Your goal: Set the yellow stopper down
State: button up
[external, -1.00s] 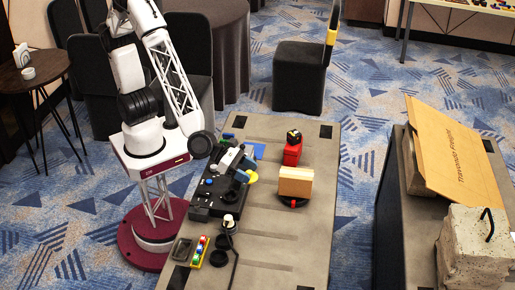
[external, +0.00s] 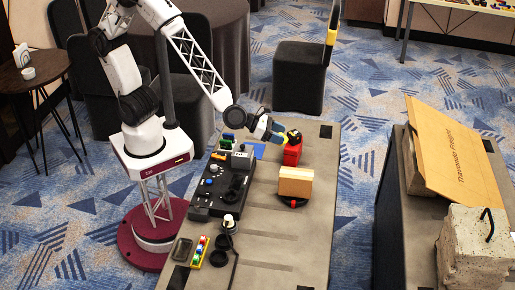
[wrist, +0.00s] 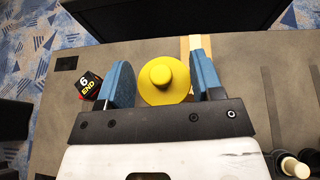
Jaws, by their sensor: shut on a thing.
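The yellow stopper (wrist: 164,80) is a round disc with a knob on top. In the wrist view it sits between the two blue finger pads of my gripper (wrist: 164,82), which is shut on it. In the external view my gripper (external: 281,132) is over the far part of the grey table (external: 262,245), beside the black and yellow block on the red block. The stopper is mostly hidden there. I cannot tell its exact height above the table.
A red block (external: 292,156) bears a black block (external: 294,136) marked "6 END" in the wrist view (wrist: 89,84). A wooden block (external: 295,182) stands nearer. The table's right front is clear.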

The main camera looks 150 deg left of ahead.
jog(key=s+a+n+g+y, duration=0.1)
jog(key=s+a+n+g, duration=0.1)
jog(key=s+a, duration=0.95)
jog(key=s+a+n+g+y, duration=0.1)
jog(key=s+a+n+g, duration=0.15)
jog(key=s+a, duration=0.95)
notch_tip(320, 180, down, 17)
jog(key=s+d, duration=0.2)
jog(key=s, duration=0.1)
jog(key=shift+d+r, duration=0.15)
jog(key=shift+d, duration=0.25)
jog(key=shift+w, duration=0.1)
jog(key=w+a, duration=0.3)
jog(key=a, duration=0.1)
jog(key=w+a+f, duration=0.1)
jog(key=w+a, duration=0.1)
jog(key=a, duration=0.3)
jog(key=w+a, duration=0.3)
jog(key=a, duration=0.1)
jog(key=shift+w+a+f, duration=0.2)
jog(key=shift+w+f, duration=0.05)
jog(key=shift+w, duration=0.05)
jog(key=shift+f, duration=1.75)
